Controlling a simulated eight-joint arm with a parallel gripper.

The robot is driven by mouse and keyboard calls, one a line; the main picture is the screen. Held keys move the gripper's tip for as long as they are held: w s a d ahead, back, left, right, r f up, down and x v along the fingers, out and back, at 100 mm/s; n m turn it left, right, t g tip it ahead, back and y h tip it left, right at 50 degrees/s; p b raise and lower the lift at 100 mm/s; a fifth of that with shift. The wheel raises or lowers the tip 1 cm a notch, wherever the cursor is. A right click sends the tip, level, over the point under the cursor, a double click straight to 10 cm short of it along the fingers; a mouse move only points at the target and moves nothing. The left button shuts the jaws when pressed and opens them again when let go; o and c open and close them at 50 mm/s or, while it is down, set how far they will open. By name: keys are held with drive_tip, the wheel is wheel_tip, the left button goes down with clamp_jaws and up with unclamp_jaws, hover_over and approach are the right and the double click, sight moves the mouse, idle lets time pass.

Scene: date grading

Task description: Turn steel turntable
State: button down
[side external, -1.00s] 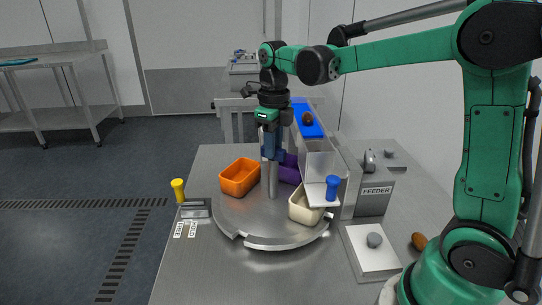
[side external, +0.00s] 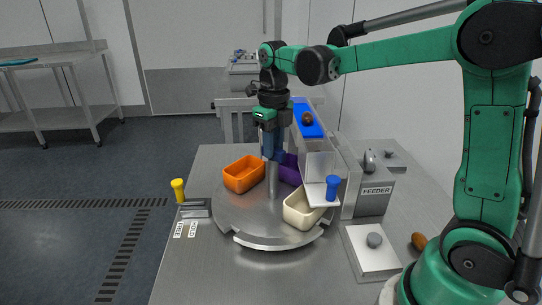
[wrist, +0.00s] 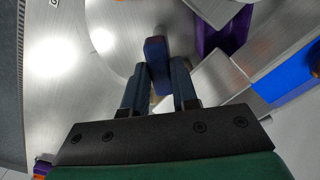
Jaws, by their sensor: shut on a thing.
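The steel turntable (side external: 240,215) is a round plate on the bench with a slim post (side external: 272,182) at its middle. An orange bin (side external: 243,175) sits on its left, a cream bin (side external: 296,216) at its front right, and a purple bin (side external: 289,172) behind the post, partly hidden. My gripper (side external: 271,152) points down over the post, with its fingers shut on a dark blue grip block (wrist: 157,48), seen between them in the wrist view. The purple bin (wrist: 225,25) also shows there.
A blue ramp (side external: 305,122) with a brown date (side external: 308,118) leads to a chute ending over the cream bin. A yellow-knobbed lever (side external: 178,188) is by FREE and HOLD labels. A feeder (side external: 372,194) stands right.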

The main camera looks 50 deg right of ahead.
drive_tip(key=c, duration=0.7)
unclamp_jaws()
drive_tip(key=shift+r, duration=2.8)
